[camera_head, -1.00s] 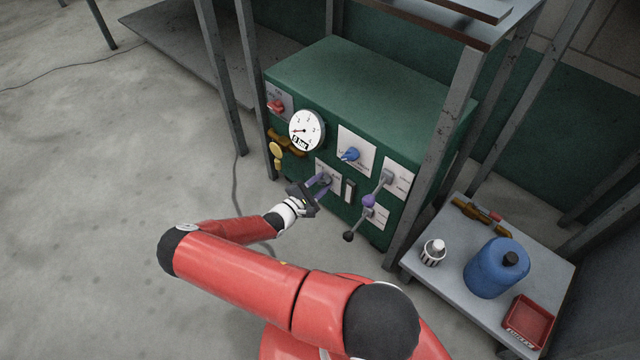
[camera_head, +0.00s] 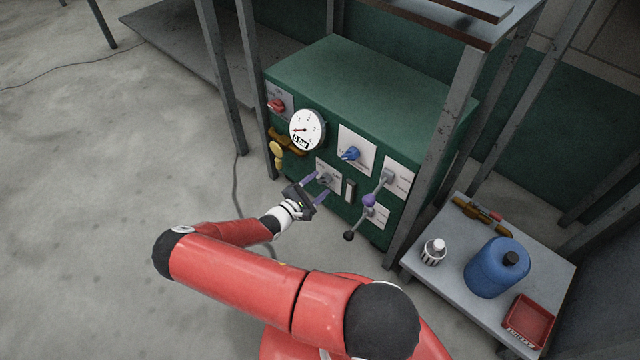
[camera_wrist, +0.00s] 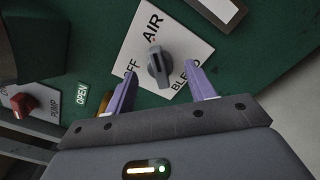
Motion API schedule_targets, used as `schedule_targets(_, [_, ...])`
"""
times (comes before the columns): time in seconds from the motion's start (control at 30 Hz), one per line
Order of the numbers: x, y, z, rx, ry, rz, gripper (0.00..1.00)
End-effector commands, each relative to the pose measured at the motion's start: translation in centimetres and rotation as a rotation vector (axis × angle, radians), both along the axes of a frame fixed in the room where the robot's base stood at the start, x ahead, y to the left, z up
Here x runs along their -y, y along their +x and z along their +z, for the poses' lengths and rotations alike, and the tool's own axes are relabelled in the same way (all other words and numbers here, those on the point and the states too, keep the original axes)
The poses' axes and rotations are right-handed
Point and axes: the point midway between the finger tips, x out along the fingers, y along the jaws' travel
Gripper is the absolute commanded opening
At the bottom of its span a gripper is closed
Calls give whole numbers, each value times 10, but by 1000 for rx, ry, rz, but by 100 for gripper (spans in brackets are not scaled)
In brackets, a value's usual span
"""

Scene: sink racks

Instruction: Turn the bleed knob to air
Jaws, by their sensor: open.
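The bleed knob (camera_wrist: 158,66) is a grey bar knob on a white plate (camera_wrist: 187,32) marked AIR, OFF and BLEED. In the wrist view its narrow end with a small rounded tip lies toward the word AIR. In the head view the knob (camera_head: 324,179) is small, low on the green cabinet's front. My gripper (camera_head: 321,183) is open in front of it. In the wrist view the purple fingers of my gripper (camera_wrist: 160,78) stand apart, one on each side of the knob, with visible gaps. Nothing is held.
The green cabinet (camera_head: 370,90) also carries a gauge (camera_head: 306,130), a blue knob (camera_head: 350,154), a red pump knob (camera_head: 276,105) and levers with purple (camera_head: 369,200) and black ends close to the right. Steel frame posts flank it. A side table (camera_head: 420,262) holds a blue jug (camera_head: 497,268).

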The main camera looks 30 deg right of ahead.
Motion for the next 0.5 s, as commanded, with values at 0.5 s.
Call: schedule_targets(0.5, [-59, -22, -1, -1, 0, -1, 55])
